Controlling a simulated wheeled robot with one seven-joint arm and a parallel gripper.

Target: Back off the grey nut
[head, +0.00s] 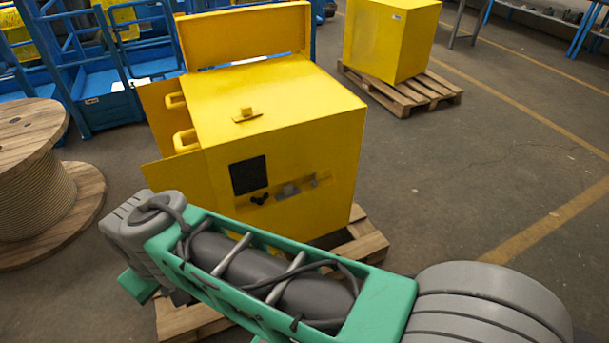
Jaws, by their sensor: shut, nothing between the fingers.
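No grey nut can be made out with certainty in the head view. A yellow machine housing (270,115) stands in the middle, on a wooden pallet. Its near face carries a small grey part (290,190) in a slot-like strip, too small to identify. A small black knob-like part (259,199) sits just left of it, below a black square panel (248,175). My green and grey arm crosses the front of the view. My gripper does not show; it is out of frame or hidden behind the arm.
The housing has open yellow panels (172,210) on its left. A large wooden cable reel (30,200) stands at the left. Blue metal frames (105,100) stand behind. Another yellow box (385,40) on a pallet (410,95) is at back right. The right floor is clear.

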